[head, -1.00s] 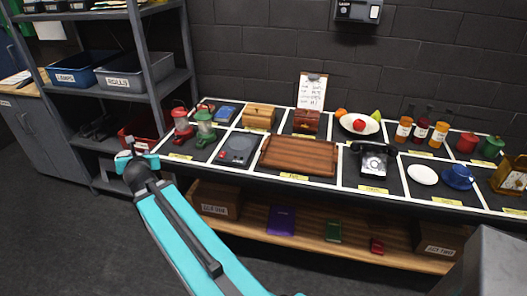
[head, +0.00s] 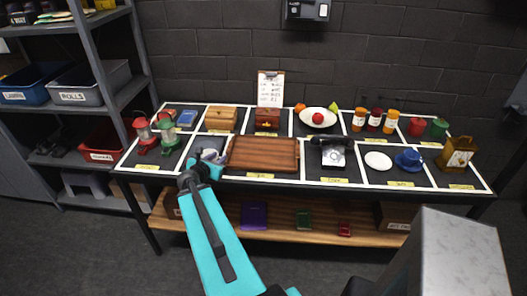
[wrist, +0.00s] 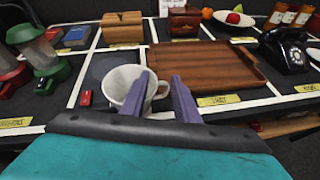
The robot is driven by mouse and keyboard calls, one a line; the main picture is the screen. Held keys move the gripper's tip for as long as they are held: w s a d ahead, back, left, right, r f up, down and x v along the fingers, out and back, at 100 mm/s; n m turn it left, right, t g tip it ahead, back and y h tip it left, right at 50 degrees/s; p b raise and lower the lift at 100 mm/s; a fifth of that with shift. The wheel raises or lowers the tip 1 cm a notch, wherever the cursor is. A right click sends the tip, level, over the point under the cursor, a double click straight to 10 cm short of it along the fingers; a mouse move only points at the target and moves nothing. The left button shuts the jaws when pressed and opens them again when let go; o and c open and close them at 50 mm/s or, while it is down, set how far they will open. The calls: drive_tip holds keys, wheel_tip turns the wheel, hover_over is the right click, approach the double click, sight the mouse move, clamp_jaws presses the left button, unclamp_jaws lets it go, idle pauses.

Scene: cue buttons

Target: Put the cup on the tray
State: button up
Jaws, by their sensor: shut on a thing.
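A white cup (wrist: 122,84) shows in the wrist view at my gripper (wrist: 160,98). The gripper's two purple fingers are shut on the cup at its handle side; the left finger partly hides the cup. In the head view my gripper (head: 205,165) is at the table's front edge, left of the tray, and the cup is hard to make out there. The brown wooden tray (head: 264,153) lies flat and empty on the table, right of the gripper. It also shows in the wrist view (wrist: 205,65).
A dark pad with a red button (wrist: 86,98) lies left of the cup. Red and green lanterns (head: 160,138) stand further left. A black telephone (head: 333,152) stands right of the tray. A blue cup (head: 408,159) and a white plate (head: 378,161) lie further right.

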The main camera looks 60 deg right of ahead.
drive_tip(key=s+d+m+g+p, duration=0.2)
drive_tip(key=s+d+g, duration=0.1)
drive_tip(key=s, duration=0.9)
drive_tip(key=s+d+f+m+g+p, duration=0.1)
drive_tip(key=s+d, duration=0.5)
drive_tip(key=s, duration=0.6)
drive_tip(key=shift+m+g+p, duration=0.85)
drive_tip(key=shift+m+g, duration=0.25)
drive_tip(key=shift+s+d+r+n+y+p, duration=0.15)
drive_tip(key=shift+s+n+y+p, duration=0.15)
drive_tip(key=shift+s, duration=0.6)
drive_tip(key=shift+w+d+f+b, duration=0.1)
drive_tip(key=shift+d+f+b, duration=0.15)
drive_tip(key=shift+b, duration=0.85)
drive_tip(key=d+b, duration=0.1)
drive_tip(key=b, duration=0.4)
drive_tip(key=shift+w+d+g, duration=0.1)
drive_tip(key=shift+w+g, duration=0.05)
drive_tip(key=shift+g, duration=0.15)
drive_tip(key=b, duration=0.6)
drive_tip(key=shift+w+d, duration=0.2)
drive_tip(key=shift+d, duration=0.15)
